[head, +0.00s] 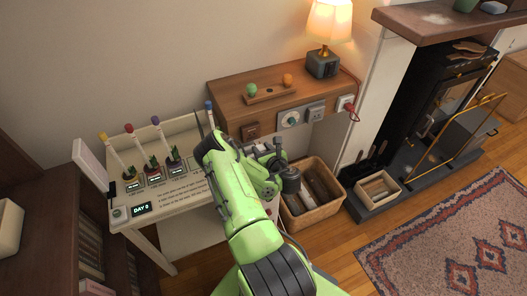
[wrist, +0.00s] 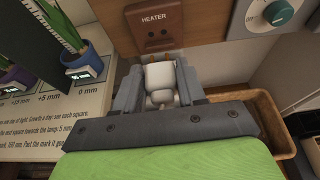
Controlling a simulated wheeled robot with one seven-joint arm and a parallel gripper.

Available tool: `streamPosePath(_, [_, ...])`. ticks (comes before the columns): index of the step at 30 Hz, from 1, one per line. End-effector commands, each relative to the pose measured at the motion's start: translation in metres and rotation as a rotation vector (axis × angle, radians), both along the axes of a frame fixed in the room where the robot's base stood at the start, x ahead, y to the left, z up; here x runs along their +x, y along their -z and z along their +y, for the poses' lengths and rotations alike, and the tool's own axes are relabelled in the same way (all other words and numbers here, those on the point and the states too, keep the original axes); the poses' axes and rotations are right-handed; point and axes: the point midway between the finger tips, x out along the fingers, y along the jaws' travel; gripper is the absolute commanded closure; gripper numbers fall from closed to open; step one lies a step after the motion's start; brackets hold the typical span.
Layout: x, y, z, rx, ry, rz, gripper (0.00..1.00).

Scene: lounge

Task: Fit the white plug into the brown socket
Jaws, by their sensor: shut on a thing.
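The white plug (wrist: 160,82) is between the two grey fingers of my gripper (wrist: 159,76) in the wrist view, and the gripper is shut on it. The brown socket (wrist: 156,36), marked HEATER, is straight ahead of the plug on the wooden panel. A gap shows between plug and socket. In the head view the brown socket (head: 250,131) is at the left of the shelf's front, and my gripper (head: 268,150) is just below and right of it. The plug cannot be made out there.
A wicker basket (head: 318,208) stands below. A table with potted plants (head: 153,166) is at left.

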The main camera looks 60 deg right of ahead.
Motion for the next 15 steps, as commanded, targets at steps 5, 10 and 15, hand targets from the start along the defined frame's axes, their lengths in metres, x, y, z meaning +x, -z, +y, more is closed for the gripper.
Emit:
streamPosePath(5, [0.008, 0.000, -0.004, 0.000, -0.001, 0.002, 0.90])
streamPosePath(10, [0.016, -0.001, -0.008, 0.000, -0.003, 0.000, 0.90])
streamPosePath(15, [0.022, 0.000, -0.013, -0.001, -0.001, 0.002, 0.90])
